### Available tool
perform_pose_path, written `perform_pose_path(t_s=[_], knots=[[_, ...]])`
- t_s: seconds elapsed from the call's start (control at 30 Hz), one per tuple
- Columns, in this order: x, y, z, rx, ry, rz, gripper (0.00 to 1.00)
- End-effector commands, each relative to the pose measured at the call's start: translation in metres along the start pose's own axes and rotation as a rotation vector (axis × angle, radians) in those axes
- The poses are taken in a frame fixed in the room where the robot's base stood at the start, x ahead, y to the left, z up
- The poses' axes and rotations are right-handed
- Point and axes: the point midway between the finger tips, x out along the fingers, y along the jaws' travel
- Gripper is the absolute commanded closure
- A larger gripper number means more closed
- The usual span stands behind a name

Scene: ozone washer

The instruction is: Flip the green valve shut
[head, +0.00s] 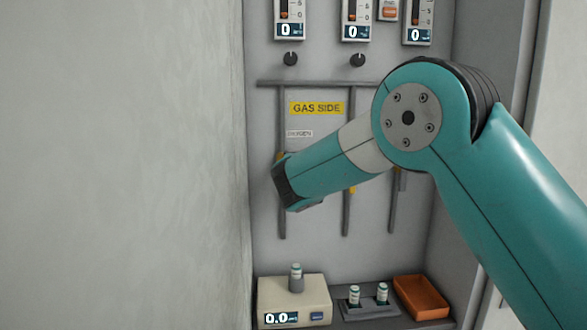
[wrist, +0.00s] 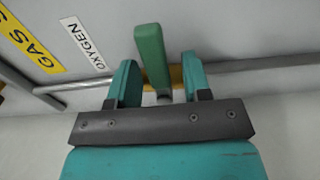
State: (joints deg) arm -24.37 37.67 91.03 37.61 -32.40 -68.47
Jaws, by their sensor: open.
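The green valve handle (wrist: 152,58) shows in the wrist view, a flat green lever lying across the grey pipe (wrist: 255,64). A yellow valve body (wrist: 177,76) sits at its base on the pipe. My gripper (wrist: 158,62) is open, with one teal finger on each side of the handle. A gap shows on both sides, and I cannot tell how deep the handle sits between the fingers. In the head view my arm hides the green handle and the fingers; a bit of yellow (head: 281,157) shows just above my wrist.
A yellow GAS SIDE sign (head: 317,108) and an OXYGEN label (head: 299,133) are near the pipe. Other vertical pipes (head: 346,215) stand to the right. Below are a cream scale (head: 285,298), a vial rack (head: 368,308) and an orange tray (head: 421,298). A wall (head: 120,165) bounds the left.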

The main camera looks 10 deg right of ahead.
Motion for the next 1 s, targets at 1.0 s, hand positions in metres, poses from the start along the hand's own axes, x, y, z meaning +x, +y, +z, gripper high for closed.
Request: perform_pose_path(t_s=[1.0], knots=[[-0.173,-0.001,-0.001,0.0,0.002,0.001,0.55]])
